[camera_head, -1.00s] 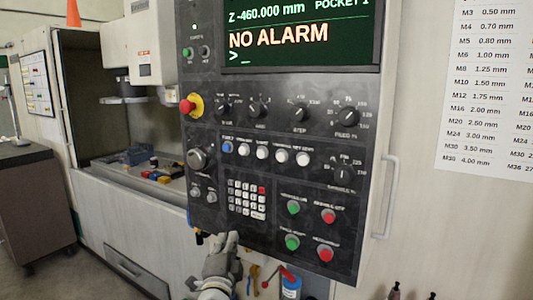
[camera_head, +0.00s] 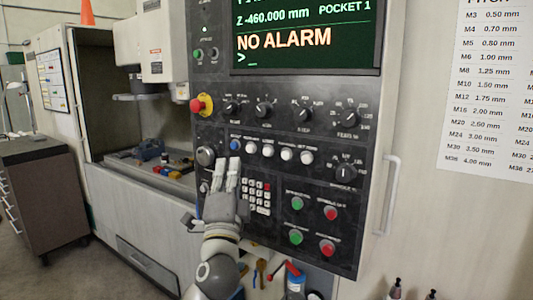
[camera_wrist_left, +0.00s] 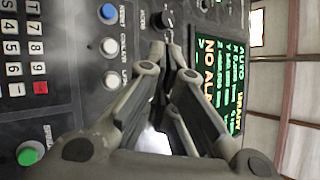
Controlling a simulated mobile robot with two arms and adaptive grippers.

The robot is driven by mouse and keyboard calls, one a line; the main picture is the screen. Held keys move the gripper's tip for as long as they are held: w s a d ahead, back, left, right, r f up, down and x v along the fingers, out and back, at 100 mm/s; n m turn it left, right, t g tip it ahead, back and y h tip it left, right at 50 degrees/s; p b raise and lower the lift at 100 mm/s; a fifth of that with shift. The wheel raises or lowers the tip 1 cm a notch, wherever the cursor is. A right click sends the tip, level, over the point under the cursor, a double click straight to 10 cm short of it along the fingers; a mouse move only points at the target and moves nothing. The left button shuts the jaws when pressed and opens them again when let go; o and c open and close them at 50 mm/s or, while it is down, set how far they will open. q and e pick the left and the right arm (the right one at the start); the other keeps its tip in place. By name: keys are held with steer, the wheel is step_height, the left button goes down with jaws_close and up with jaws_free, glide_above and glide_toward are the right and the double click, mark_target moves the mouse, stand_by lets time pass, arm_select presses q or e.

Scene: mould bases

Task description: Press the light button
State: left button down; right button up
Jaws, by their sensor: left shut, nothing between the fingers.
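The machine's black control panel (camera_head: 290,190) carries a row of round buttons below the upper knobs. The row starts with a blue button (camera_head: 235,145), followed by several white ones. The third button (camera_head: 268,150) is white; in the left wrist view it (camera_wrist_left: 113,79) has a small label that seems to begin with "LI", partly cut off by my finger. My left gripper (camera_head: 227,162) is raised in front of the panel, just below the blue button and left of the keypad. Its fingers (camera_wrist_left: 168,46) are shut and empty. I cannot tell whether they touch the panel. My right gripper is not in view.
A red emergency knob (camera_head: 202,105) sticks out at the panel's left edge. Black knobs (camera_head: 305,114) sit above the button row, and a keypad (camera_head: 257,197) and green and red buttons (camera_head: 330,213) below. A handle (camera_head: 389,195) stands out at the right.

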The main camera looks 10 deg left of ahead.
mark_target(255, 158)
arm_select(q)
steer(key=shift+w, duration=0.1)
steer(key=shift+w+d+b, duration=0.5)
steer(key=shift+w+b, duration=0.25)
steer(key=shift+w, duration=0.6)
steer(key=shift+w+d+b, duration=0.5)
steer(key=shift+w+b, duration=0.25)
steer(key=shift+w, duration=0.65)
steer(key=shift+w+d+b, duration=0.5)
steer(key=shift+w+b, duration=0.25)
steer(key=shift+w, duration=0.6)
steer(key=shift+w+d+b, duration=0.2)
steer(key=shift+w+b, duration=0.15)
steer(key=shift+w, duration=0.05)
